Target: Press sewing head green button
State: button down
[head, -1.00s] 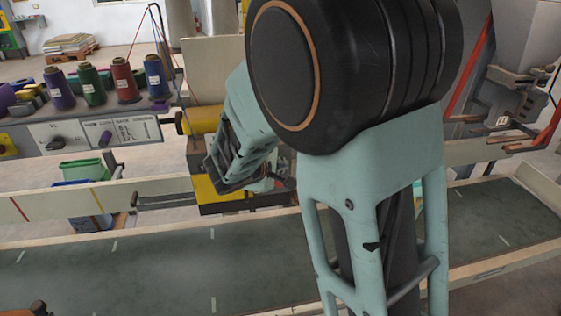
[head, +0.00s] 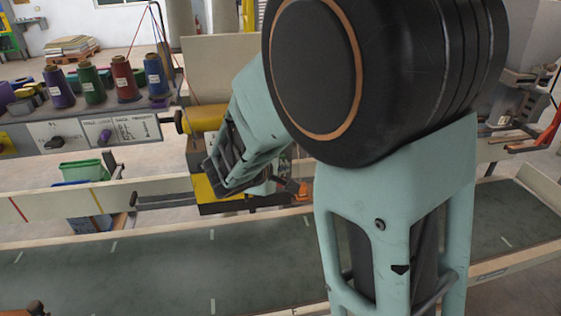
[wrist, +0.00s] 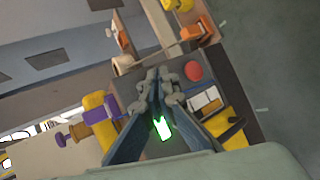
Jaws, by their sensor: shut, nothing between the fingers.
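The sewing head, with yellow parts (head: 203,118), stands behind the conveyor in the head view, partly covered by my arm. In the wrist view my gripper (wrist: 157,77) is shut and empty, its fingertips over the dark face of the machine. A bright green lit button (wrist: 161,128) shows in the gap between my fingers, nearer the palm than the tips. A round red button (wrist: 193,71) is just right of the fingertips. I cannot tell whether the tips touch anything. In the head view my arm hides the fingertips and the green button.
A purple knob (wrist: 98,115) and yellow parts lie left of my fingers in the wrist view. The green conveyor belt (head: 120,270) runs across the front. Several thread spools (head: 123,78) stand at left. A green bin (head: 83,170) is on the floor behind.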

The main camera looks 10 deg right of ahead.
jog(key=shift+s, duration=0.1)
jog(key=s+b, duration=0.1)
jog(key=s, duration=0.3)
jog(key=shift+s+b, duration=0.4)
dwell(0.6)
